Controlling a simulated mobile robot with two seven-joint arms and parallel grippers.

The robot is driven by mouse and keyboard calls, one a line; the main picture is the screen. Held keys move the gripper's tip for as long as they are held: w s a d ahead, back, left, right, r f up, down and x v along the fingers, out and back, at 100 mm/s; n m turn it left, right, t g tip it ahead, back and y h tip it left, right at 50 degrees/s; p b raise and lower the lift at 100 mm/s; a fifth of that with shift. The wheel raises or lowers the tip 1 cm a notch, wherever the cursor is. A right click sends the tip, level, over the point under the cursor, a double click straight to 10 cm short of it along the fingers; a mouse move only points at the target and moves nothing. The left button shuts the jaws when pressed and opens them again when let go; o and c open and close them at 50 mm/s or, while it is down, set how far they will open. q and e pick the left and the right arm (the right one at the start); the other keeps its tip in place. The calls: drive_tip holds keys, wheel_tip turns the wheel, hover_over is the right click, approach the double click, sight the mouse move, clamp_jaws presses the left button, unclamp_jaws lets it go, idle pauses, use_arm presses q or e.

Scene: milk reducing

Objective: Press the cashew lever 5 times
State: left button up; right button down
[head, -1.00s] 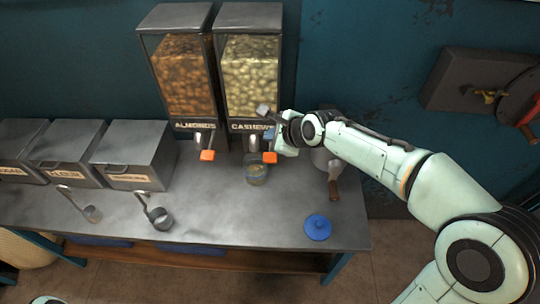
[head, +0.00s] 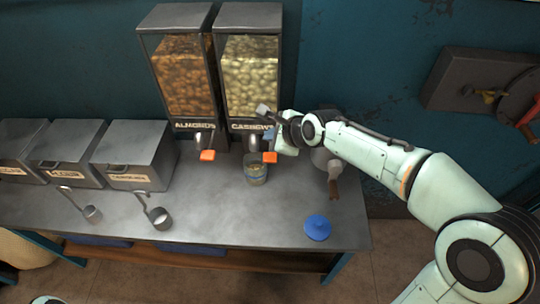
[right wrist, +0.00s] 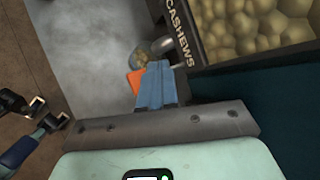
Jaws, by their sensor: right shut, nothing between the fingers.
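The cashew dispenser (head: 252,75) stands at the back of the counter, full of pale nuts. Its lever with an orange tip (head: 270,157) sticks out below the label. My right gripper (head: 270,134) is shut and empty, right at the lever. In the right wrist view the blue fingers (right wrist: 155,85) lie beside the orange tip (right wrist: 135,82), partly covering the lever; I cannot tell if they touch. A clear jar (head: 256,172) stands under the cashew spout with some nuts in it. It also shows in the right wrist view (right wrist: 142,52). My left gripper is not in view.
The almond dispenser (head: 182,75) with its own orange lever (head: 207,155) stands just left. Several grey bins (head: 133,155) and two scoops (head: 160,218) are on the left. A blue lid (head: 317,227) lies at the front right. The counter's middle front is clear.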

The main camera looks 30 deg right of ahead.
idle(0.8)
drive_tip(key=shift+d+r, duration=0.1)
drive_tip(key=shift+r, duration=0.15)
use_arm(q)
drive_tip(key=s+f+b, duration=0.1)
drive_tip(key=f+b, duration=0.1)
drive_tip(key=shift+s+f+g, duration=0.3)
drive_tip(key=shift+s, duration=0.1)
use_arm(e)
wheel_tip(320, 180, up, 3)
drive_tip(key=shift+r, duration=0.2)
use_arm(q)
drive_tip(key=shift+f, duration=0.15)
use_arm(e)
drive_tip(key=shift+f, duration=0.15)
drive_tip(key=b, duration=0.7)
hover_over(272, 159)
wheel_tip(272, 159, down, 7)
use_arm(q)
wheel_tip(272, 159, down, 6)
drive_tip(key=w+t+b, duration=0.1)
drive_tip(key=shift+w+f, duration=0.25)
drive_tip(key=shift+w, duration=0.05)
use_arm(e)
drive_tip(key=shift+w+f, duration=0.1)
drive_tip(key=shift+f, duration=0.7)
